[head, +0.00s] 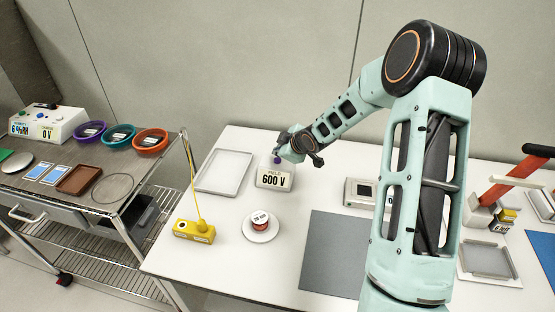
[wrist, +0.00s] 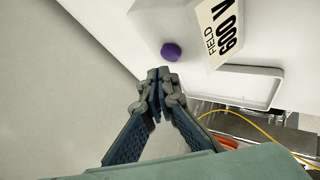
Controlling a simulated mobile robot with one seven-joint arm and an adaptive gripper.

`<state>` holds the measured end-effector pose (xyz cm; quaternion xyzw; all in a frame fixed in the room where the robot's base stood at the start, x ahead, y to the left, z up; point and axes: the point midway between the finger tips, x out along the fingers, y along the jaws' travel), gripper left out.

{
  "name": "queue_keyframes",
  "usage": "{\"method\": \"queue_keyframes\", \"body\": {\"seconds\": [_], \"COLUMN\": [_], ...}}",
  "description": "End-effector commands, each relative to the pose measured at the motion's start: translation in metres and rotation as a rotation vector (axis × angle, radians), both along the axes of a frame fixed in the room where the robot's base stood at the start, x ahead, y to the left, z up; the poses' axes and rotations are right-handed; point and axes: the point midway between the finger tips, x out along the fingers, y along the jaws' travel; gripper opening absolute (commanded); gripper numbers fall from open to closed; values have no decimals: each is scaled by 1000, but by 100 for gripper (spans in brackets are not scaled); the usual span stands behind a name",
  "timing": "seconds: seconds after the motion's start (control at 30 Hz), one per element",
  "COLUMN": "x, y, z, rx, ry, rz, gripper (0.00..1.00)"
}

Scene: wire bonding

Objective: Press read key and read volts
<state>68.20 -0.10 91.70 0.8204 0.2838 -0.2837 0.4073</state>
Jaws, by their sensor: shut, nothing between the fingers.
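A white box with a cream label reading "FIELD 600 V" (head: 273,179) stands on the white table; the label also shows, turned on its side, in the wrist view (wrist: 222,32). A round purple button (wrist: 171,51) sits on the box and shows as a small purple spot in the head view (head: 277,161). My gripper (wrist: 160,74) is shut and empty, its tips beside the purple button. Whether they touch it I cannot tell. In the head view my gripper (head: 280,151) is at the back of the box, partly hidden by its own wrist.
A pale tray (head: 225,171) lies left of the box. A yellow pendant with a cord (head: 194,231) and a spool on a white dish (head: 260,228) are in front.

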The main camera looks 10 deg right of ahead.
Motion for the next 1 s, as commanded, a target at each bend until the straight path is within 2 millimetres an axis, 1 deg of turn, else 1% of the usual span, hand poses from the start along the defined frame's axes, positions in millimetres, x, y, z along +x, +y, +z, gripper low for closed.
{"method": "queue_keyframes", "body": {"seconds": [0.17,0.37,1.0], "x": [0,0,0], "y": [0,0,0], "z": [-2,-9,-12], "rx": [0,0,0], "ry": [0,0,0], "rz": [0,0,0], "gripper": [0,0,0]}}
